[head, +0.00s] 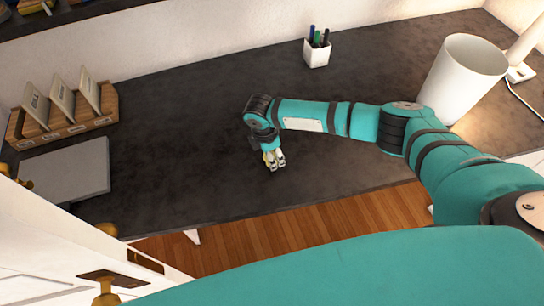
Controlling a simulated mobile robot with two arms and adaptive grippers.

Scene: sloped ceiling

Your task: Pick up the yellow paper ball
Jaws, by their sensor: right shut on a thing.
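My right gripper (274,161) points down over the dark desk top (190,150), near the middle of the desk. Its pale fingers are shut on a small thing. A bit of yellow, the yellow paper ball (268,157), shows at the fingers; most of it is hidden by them. I cannot tell whether it touches the desk. My left gripper is not in view.
A white pen cup (316,54) with several pens stands at the back. A wooden organiser (62,128) and a grey closed laptop-like slab (65,170) are at the left. The desk between them is clear.

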